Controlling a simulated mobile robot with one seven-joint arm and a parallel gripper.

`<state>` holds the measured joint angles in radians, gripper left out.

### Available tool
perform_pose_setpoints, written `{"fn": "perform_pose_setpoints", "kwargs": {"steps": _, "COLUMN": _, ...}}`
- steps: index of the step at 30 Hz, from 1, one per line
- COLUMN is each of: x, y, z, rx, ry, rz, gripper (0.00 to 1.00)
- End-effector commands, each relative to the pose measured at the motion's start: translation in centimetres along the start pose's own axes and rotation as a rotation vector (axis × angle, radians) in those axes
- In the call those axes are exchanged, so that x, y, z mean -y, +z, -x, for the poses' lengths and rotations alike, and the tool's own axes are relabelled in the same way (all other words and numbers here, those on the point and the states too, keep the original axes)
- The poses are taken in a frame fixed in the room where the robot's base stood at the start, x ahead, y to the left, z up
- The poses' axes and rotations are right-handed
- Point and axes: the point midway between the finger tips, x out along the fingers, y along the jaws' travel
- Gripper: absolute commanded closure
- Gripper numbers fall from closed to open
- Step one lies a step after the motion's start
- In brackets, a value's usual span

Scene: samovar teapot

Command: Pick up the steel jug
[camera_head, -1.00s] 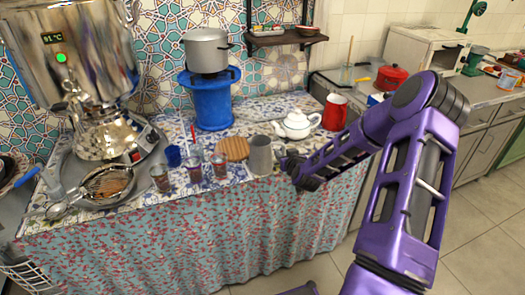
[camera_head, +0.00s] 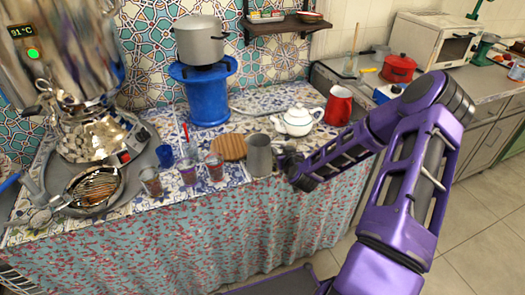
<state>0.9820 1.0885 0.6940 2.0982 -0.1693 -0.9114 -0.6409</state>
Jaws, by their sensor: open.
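The steel jug (camera_head: 258,156) is a grey metal vessel standing upright near the front edge of the patterned table (camera_head: 140,207). My gripper (camera_head: 280,155) is at the jug's right side, very close to it, with its fingers pointing left toward the jug. It is open. The fingertips are small and dark here, so I cannot tell whether they touch the jug or reach around it.
A wooden round board (camera_head: 228,148) is just left of the jug, with several glasses (camera_head: 214,166) further left. A white teapot (camera_head: 298,121) and a red jug (camera_head: 338,105) stand behind my gripper. A blue stove (camera_head: 208,97) bears a pot (camera_head: 201,40).

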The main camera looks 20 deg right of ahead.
Motion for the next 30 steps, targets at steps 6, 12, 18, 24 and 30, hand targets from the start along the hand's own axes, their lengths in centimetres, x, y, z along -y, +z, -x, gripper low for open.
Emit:
{"fn": "perform_pose_setpoints", "kwargs": {"steps": 6, "x": 0.07, "y": 0.30, "z": 0.15, "rx": 0.000, "ry": 0.000, "rz": -0.001, "gripper": 0.49}}
{"fn": "perform_pose_setpoints", "kwargs": {"steps": 12, "x": 0.07, "y": 0.28, "z": 0.14, "rx": 0.000, "ry": 0.000, "rz": -0.001, "gripper": 0.53}}
{"fn": "perform_pose_setpoints", "kwargs": {"steps": 18, "x": 0.07, "y": 0.27, "z": 0.14, "rx": 0.000, "ry": 0.000, "rz": 0.000, "gripper": 0.89}}
{"fn": "perform_pose_setpoints", "kwargs": {"steps": 24, "x": 0.07, "y": 0.26, "z": 0.14, "rx": 0.000, "ry": 0.000, "rz": 0.000, "gripper": 1.00}}
{"fn": "perform_pose_setpoints", "kwargs": {"steps": 30, "x": 0.07, "y": 0.25, "z": 0.13, "rx": 0.000, "ry": 0.000, "rz": 0.000, "gripper": 1.00}}
